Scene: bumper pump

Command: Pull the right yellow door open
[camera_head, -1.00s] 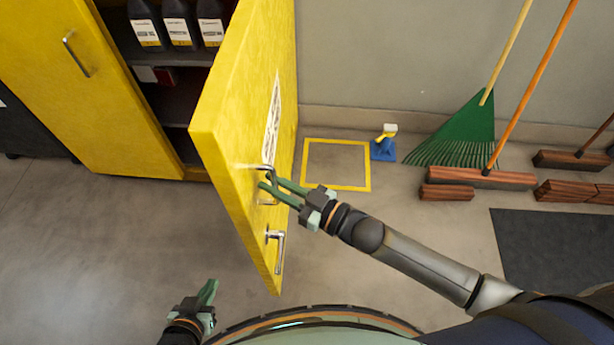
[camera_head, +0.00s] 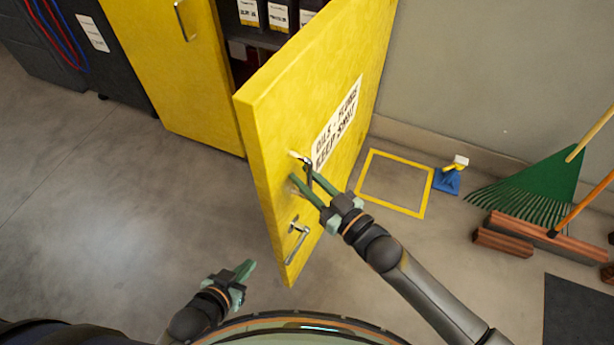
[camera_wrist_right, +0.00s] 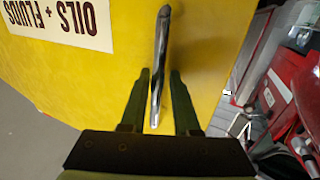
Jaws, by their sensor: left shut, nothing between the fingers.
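The right yellow door (camera_head: 300,110) stands swung out from its cabinet, its outer face with an "OILS + FLUIDS" sign (camera_head: 338,122) turned to the right. A metal bar handle (camera_head: 303,158) is on that face; it also shows in the right wrist view (camera_wrist_right: 161,60). My right gripper (camera_head: 305,180) is at the handle, its green fingers on either side of the bar with small gaps visible in the wrist view (camera_wrist_right: 160,78). Contact cannot be told. A lever handle (camera_head: 297,243) sits lower on the door. My left gripper (camera_head: 246,268) is shut and empty, low, left of the door.
The left yellow door (camera_head: 185,75) appears closed. A yellow floor square (camera_head: 423,200), a blue dustpan (camera_head: 447,181), a green rake (camera_head: 540,190) and brooms (camera_head: 545,235) are on the right. Floor (camera_head: 100,190) at left is clear.

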